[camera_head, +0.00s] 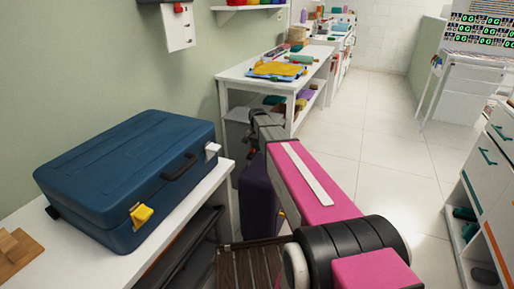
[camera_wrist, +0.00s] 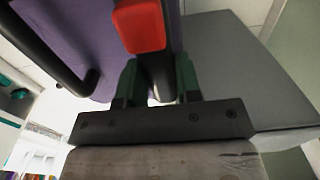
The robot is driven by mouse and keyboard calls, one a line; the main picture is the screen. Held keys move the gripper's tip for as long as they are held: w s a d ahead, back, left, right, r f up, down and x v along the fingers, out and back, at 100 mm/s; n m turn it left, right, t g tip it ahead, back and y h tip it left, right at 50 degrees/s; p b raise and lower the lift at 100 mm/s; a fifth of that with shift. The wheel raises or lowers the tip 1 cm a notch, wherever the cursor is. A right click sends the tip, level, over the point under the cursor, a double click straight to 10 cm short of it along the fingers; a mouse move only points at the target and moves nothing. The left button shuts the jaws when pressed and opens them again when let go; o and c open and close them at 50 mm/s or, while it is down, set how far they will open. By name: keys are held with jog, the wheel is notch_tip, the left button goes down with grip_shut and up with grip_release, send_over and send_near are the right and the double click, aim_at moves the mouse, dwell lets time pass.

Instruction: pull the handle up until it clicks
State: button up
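A purple suitcase (camera_head: 256,198) stands on the floor beside the white table, partly hidden behind my arm in the head view. In the wrist view the purple suitcase (camera_wrist: 88,38) fills the upper left, with a black curved handle (camera_wrist: 48,50) on its side. My gripper (camera_wrist: 157,78) is close to the suitcase, its two green fingers apart. A dark bar-like part (camera_wrist: 156,70) lies between the fingers, below a red block (camera_wrist: 140,26). I cannot tell whether the fingers press on the dark part. In the head view the gripper's fingertips cannot be made out.
A blue hard case (camera_head: 125,170) with a yellow latch lies on the white table (camera_head: 190,215) at left. A white shelf table (camera_head: 240,72) with folded cloths stands behind the arm. White drawers (camera_head: 490,165) stand at right. The tiled floor between is clear.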

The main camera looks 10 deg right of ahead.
grip_shut()
notch_tip(320, 180, up, 31)
jog(key=shift+f, duration=0.2)
jog(key=o, duration=0.7)
grip_release()
jog(key=shift+o, duration=0.2)
notch_tip(320, 180, up, 11)
jog(key=shift+f, duration=0.15)
